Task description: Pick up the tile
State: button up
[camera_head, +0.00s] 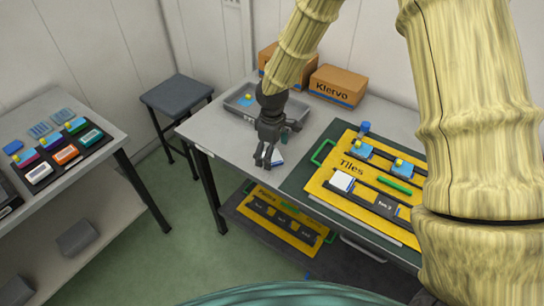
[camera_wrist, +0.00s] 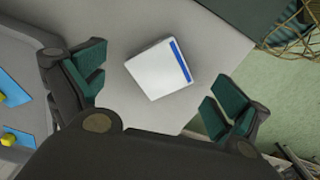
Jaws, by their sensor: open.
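A white square tile with a blue stripe along one edge (camera_wrist: 155,72) lies flat on the grey table (camera_wrist: 120,35). In the head view the tile (camera_head: 278,158) shows only partly beside my gripper's fingertips, near the table's front edge. My gripper (camera_head: 268,160) points down over it, open and empty. In the wrist view the green-padded fingers (camera_wrist: 160,90) stand apart, one to the left of the tile and one to its right and lower. Neither finger appears to touch it. The exact height of the fingertips above the table is hard to tell.
Right of the tile lies a yellow "Tiles" board (camera_head: 318,190) with a white block (camera_head: 342,181) and blue pieces. A grey tray (camera_head: 233,104) stands behind my gripper, with cardboard boxes (camera_head: 338,86) further back. A stool (camera_head: 176,92) and side table (camera_head: 70,120) are left.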

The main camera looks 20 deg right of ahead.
jog(key=shift+f, duration=0.45)
jog(key=c, duration=1.3)
jog(key=shift+r, duration=0.15)
